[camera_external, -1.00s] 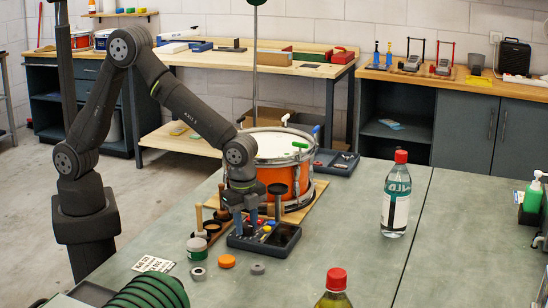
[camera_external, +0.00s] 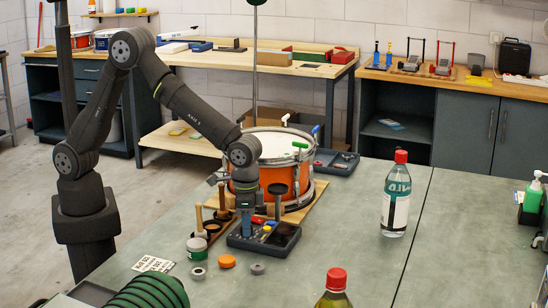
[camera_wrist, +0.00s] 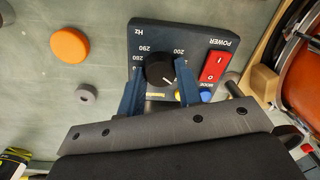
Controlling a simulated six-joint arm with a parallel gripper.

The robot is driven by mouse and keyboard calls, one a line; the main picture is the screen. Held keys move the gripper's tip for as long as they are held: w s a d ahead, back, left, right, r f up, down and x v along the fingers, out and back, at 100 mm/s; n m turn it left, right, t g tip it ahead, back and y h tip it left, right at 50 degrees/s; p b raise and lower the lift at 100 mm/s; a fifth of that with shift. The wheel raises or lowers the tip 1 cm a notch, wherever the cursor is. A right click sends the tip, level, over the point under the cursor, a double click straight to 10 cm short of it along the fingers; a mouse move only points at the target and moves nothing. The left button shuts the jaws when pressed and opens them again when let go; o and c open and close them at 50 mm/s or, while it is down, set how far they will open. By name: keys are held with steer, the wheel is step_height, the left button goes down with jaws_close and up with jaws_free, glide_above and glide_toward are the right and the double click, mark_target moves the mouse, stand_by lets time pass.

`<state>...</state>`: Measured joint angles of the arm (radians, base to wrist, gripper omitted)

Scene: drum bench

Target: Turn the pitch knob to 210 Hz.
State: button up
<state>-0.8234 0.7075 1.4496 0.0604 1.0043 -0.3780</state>
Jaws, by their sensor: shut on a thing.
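The dark control box (camera_external: 284,238) lies on the bench in front of the drum. In the wrist view the box (camera_wrist: 190,36) shows upside-down print: Hz, 290 and 280 on the left, 200 on the right. The black pitch knob (camera_wrist: 159,68) sits between the two blue fingers of my gripper (camera_wrist: 154,84), which is shut on it. The knob's pale pointer line points to the lower right in the wrist view. The fingers cover part of the scale, so the exact value cannot be read. In the external view my gripper (camera_external: 246,226) points straight down and hides the knob.
A red power switch (camera_wrist: 214,66) and a blue mode button (camera_wrist: 205,96) sit close beside the right finger. The orange drum (camera_external: 273,176) stands behind the box. An orange puck (camera_external: 227,262) and a grey ring (camera_external: 257,268) lie in front. A clear bottle (camera_external: 396,200) stands right.

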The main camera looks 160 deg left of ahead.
steer(key=n, duration=0.5)
steer(key=shift+a+n, duration=0.1)
steer(key=shift+n, duration=2.4)
steer(key=o, duration=1)
steer(key=shift+c, duration=0.2)
steer(key=shift+r, duration=0.1)
step_height(320, 180, up, 17)
steer(key=shift+w+a+r, duration=0.15)
steer(key=shift+w+a, duration=0.05)
steer(key=shift+w, duration=0.15)
